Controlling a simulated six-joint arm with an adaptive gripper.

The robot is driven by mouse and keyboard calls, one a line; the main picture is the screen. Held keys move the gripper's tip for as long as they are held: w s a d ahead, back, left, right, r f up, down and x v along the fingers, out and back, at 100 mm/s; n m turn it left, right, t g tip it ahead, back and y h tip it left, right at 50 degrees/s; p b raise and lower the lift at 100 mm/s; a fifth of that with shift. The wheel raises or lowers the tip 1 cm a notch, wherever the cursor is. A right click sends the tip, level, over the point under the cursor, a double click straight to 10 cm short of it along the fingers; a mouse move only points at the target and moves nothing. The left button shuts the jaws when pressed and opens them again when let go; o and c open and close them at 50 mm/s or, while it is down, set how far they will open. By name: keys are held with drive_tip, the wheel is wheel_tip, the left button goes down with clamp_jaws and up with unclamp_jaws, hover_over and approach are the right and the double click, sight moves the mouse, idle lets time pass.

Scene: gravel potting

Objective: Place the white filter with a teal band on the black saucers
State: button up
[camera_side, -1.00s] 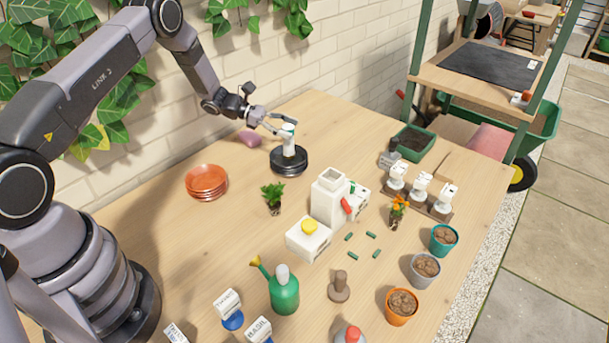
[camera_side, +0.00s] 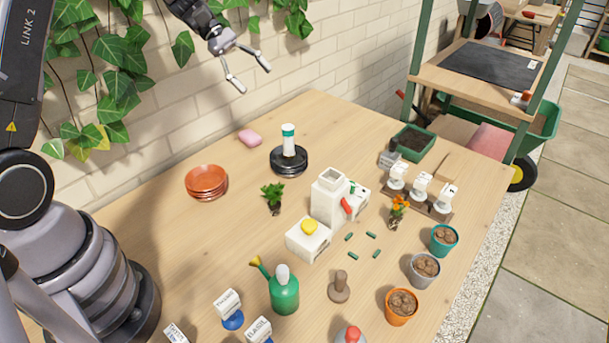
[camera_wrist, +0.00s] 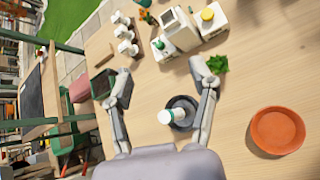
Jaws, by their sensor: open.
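The white filter with a teal band (camera_side: 288,142) stands upright on the stack of black saucers (camera_side: 289,167) near the back of the table. In the wrist view the filter (camera_wrist: 172,117) shows between my fingers, with the black saucers (camera_wrist: 183,104) beneath it. My gripper (camera_side: 252,76) is open and empty, raised high above the table and clear of the filter. My open fingers (camera_wrist: 160,82) also show in the wrist view.
Terracotta saucers (camera_side: 206,181) are stacked left of the black ones, and a pink bar (camera_side: 250,138) lies behind. A green tray (camera_side: 413,142) is to the right.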

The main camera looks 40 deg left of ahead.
drive_tip(key=s+d+r+m+y, duration=0.25)
drive_tip(key=s+r+m, duration=0.2)
drive_tip(key=s, duration=0.35)
drive_tip(key=s+d+r+m+y, duration=0.1)
drive_tip(key=s+r+m+y, duration=0.25)
drive_tip(key=s+r, duration=0.35)
drive_tip(key=s+a+m+t+y, duration=0.2)
drive_tip(key=s+m, duration=0.4)
drive_tip(key=s, duration=0.6)
drive_tip(key=shift+s+a+m+t+y, duration=0.2)
drive_tip(key=shift+a+m+t+y, duration=0.15)
drive_tip(key=shift+t+y, duration=0.55)
